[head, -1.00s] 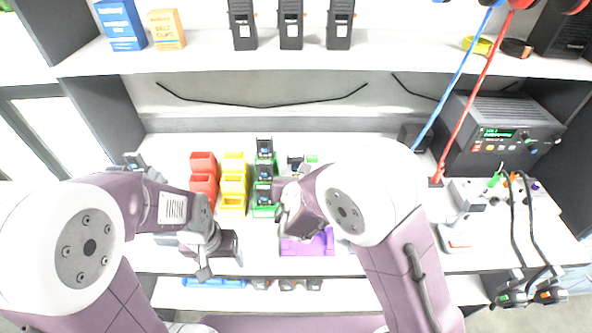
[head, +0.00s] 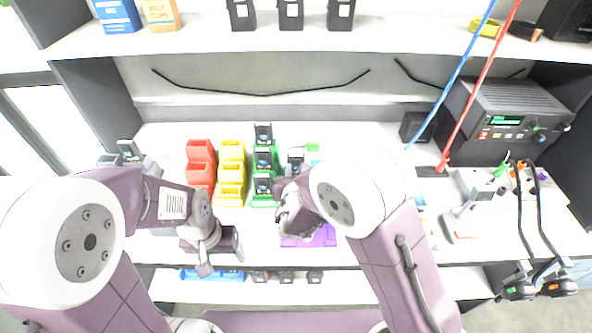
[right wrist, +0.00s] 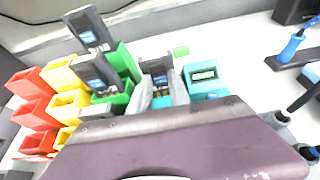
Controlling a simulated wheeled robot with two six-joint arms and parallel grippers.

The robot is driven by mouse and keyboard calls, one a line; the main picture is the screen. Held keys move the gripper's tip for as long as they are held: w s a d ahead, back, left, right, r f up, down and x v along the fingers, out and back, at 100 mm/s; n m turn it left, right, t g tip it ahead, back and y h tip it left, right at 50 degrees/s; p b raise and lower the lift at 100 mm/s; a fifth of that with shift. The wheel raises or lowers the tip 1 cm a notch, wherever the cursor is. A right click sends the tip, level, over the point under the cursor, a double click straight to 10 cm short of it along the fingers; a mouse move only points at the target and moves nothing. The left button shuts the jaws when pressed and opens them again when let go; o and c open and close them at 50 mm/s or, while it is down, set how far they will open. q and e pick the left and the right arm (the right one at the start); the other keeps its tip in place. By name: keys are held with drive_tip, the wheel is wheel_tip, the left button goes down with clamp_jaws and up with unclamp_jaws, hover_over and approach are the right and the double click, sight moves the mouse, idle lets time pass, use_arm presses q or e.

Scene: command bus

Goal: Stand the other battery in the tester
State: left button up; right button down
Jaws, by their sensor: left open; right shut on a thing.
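My right gripper (right wrist: 163,92) is shut on a dark battery (right wrist: 156,72) with a blue label, held upright. The battery also shows in the head view (head: 296,159). The teal tester (right wrist: 205,78) with a small display is right beside it; a teal part shows behind the fingers. Whether the battery's lower end is seated in the tester is hidden. In the head view the right arm covers most of the tester. Similar dark batteries (head: 263,160) stand in green bins to the left. My left gripper (head: 222,258) is open and empty over the front left of the bench.
Yellow bins (head: 231,174) and red bins (head: 201,166) stand left of the green ones. A purple mat (head: 318,238) lies under the right gripper. A power supply (head: 510,118) and a grey-white stand (head: 462,225) are at the right. A shelf overhangs the back.

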use_arm(q)
drive_tip(key=shift+f, duration=0.4)
use_arm(e)
drive_tip(key=shift+f, duration=0.3)
use_arm(q)
drive_tip(key=shift+b, duration=0.3)
use_arm(e)
drive_tip(key=shift+f, duration=0.1)
drive_tip(key=c, duration=1.1)
unclamp_jaws()
drive_tip(key=shift+c, duration=0.2)
use_arm(q)
drive_tip(key=shift+r, duration=0.1)
use_arm(e)
drive_tip(key=v, duration=0.9)
